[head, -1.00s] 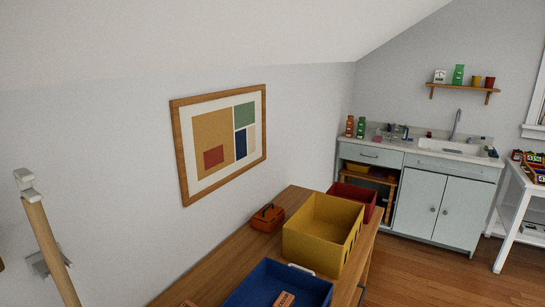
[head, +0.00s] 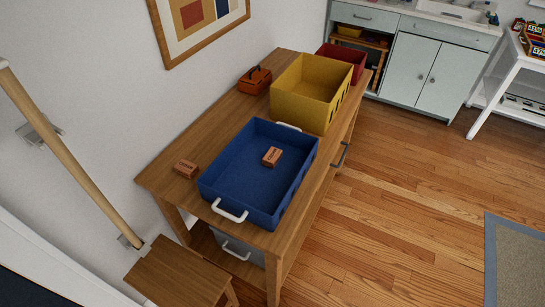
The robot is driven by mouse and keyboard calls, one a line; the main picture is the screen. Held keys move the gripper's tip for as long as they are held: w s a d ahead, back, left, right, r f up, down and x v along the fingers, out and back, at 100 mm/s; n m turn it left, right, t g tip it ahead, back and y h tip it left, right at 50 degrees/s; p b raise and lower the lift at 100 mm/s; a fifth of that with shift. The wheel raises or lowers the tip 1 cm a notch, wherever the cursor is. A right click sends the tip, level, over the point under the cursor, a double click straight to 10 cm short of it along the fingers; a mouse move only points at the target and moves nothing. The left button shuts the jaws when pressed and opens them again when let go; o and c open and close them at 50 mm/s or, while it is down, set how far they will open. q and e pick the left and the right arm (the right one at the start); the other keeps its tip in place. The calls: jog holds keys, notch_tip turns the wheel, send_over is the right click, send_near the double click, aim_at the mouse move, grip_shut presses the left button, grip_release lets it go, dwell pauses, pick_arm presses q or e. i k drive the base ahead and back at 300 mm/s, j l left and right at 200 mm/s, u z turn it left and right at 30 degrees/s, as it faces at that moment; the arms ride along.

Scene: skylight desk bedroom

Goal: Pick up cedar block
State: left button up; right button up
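Two small reddish-brown wooden blocks with dark lettering show in the head view, and the lettering is too small to read surely. One block (head: 186,169) lies on the wooden table (head: 225,108), left of the blue tray. The other block (head: 272,156) lies inside the blue tray (head: 228,193), on its floor. I cannot tell for certain which is the cedar block. Neither of my grippers is in view.
A yellow bin (head: 303,105), a red bin (head: 343,55) and an orange-brown toolbox (head: 254,80) stand farther back on the table. A low wooden stool (head: 180,272) stands at the near end. The floor (head: 400,200) right of the table is clear.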

aim_at(274, 154)
jog(key=l+u, duration=0.9)
jog(key=l, duration=0.2)
jog(key=l+u, duration=0.45)
jog(key=k+l, duration=0.05)
